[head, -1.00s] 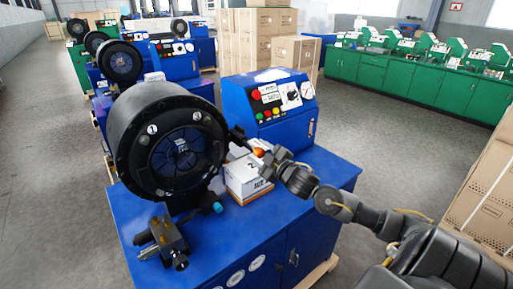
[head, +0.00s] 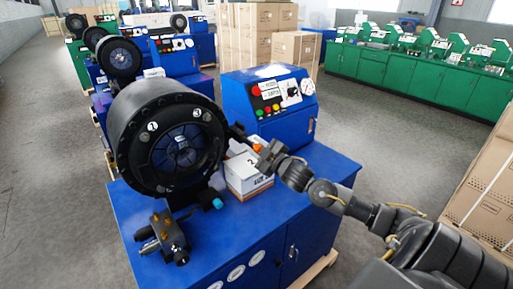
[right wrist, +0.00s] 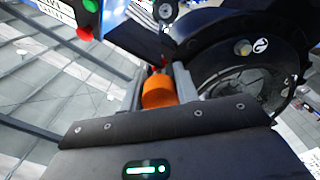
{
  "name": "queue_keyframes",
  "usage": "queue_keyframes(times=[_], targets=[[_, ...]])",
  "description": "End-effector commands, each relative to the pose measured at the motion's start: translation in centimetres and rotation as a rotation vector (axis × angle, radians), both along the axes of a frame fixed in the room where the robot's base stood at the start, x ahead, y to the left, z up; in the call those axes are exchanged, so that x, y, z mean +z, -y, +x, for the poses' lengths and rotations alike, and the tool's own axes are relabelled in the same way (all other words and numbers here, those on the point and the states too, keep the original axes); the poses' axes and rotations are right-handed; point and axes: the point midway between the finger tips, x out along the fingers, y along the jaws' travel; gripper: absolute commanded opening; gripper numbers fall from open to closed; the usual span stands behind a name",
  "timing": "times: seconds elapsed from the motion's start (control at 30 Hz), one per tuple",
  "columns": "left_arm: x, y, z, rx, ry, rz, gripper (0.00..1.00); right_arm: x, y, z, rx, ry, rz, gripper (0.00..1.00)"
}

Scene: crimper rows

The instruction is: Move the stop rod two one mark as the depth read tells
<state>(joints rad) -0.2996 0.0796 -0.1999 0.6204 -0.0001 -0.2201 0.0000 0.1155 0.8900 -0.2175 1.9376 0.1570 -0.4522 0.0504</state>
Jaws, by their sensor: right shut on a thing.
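The crimper head (head: 122,130) is a big black ring on a blue bench, with numbered marks on its face. An orange knob (head: 257,147), seemingly the end of the stop rod, sits right of the ring above a white box. My right gripper (head: 263,154) is shut on this knob. In the right wrist view the orange knob (right wrist: 158,92) lies between the two grey fingers, beside the black ring (right wrist: 245,62). The rod's marks are hidden or too small to see. The control panel (head: 278,92) has small white labels that I cannot read clearly. My left gripper is out of view.
The white box (head: 246,182) marked 2 stands on the blue bench (head: 305,187) just under my right gripper. A dark valve fitting (head: 164,238) and a turquoise-tipped part (head: 216,203) are at the front. Cartons (head: 490,190) stand at the right.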

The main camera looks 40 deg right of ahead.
Motion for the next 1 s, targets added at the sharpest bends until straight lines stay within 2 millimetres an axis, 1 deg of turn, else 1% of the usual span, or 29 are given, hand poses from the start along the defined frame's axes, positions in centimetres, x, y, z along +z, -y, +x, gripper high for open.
queue_keyframes(times=[0.07, 0.27, 0.5, 0.53, 0.67, 0.93, 1.0], targets=[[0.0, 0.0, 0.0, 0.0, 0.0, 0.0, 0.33, 0.0, 0.0, 0.1, 0.0, 0.0, 0.0, 0.0], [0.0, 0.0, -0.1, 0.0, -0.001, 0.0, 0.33, 0.1, 0.1, 2.0, -0.001, 0.001, 0.002, 0.0], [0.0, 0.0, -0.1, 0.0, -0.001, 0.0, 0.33, 0.0, 0.1, 2.0, 0.0, 0.0, 0.0, 0.0], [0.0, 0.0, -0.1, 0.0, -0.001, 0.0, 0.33, 0.0, 0.1, 2.0, 0.0, 0.0, 0.0, 0.34], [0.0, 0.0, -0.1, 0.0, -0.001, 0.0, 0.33, 0.0, 0.0, 2.0, 0.0, 0.0, 0.0, 0.51], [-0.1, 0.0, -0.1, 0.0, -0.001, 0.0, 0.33, 0.0, 0.0, 2.0, 0.001, -0.001, 0.0, 0.52], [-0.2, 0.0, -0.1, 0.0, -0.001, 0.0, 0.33, -0.2, 0.0, 1.7, 0.0, -0.001, 0.0, 0.52]])
